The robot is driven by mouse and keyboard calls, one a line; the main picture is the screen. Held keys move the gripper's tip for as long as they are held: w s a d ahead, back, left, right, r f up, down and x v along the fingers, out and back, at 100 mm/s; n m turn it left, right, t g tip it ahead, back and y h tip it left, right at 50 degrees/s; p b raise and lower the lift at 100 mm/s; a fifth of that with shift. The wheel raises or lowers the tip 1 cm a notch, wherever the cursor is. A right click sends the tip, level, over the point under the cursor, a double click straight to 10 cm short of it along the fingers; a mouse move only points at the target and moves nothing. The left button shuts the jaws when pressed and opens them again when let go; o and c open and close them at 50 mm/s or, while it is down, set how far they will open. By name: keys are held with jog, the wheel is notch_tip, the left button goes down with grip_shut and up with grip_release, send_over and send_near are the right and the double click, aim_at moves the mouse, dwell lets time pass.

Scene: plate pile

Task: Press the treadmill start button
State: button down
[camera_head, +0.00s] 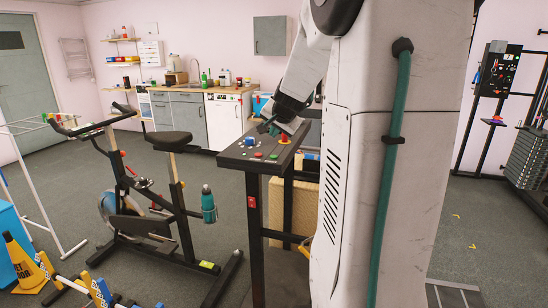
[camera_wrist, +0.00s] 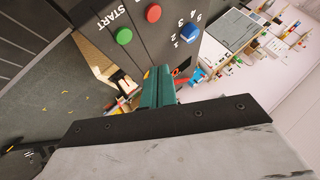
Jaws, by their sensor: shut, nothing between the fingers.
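A dark control panel (camera_head: 237,158) stands on a black post in the middle of the head view. It bears a green button (camera_head: 258,155), a red button (camera_head: 273,157) and a blue knob (camera_head: 249,142). In the wrist view the green button (camera_wrist: 123,36) sits beside the word START, with the red button (camera_wrist: 153,13) and the numbered blue knob (camera_wrist: 191,31) further right. My gripper (camera_head: 268,127) is over the far part of the panel. Its teal fingers (camera_wrist: 158,78) are shut and empty, apart from the green button in the wrist view.
A red and yellow emergency-stop-like button (camera_head: 284,138) is on the panel close to my gripper. An exercise bike (camera_head: 172,140) stands left of the panel. A kitchen counter (camera_head: 190,90) is behind, and a yellow wet-floor cone (camera_head: 22,262) is at lower left.

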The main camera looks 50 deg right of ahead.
aim_at(274, 158)
jog(key=shift+f, duration=2.5)
jog(key=shift+f, duration=0.15)
jog(key=shift+f, duration=0.3)
jog(key=shift+f, duration=0.4)
dwell(0.4)
jog(key=shift+r, duration=0.85)
jog(key=shift+r, duration=2.5)
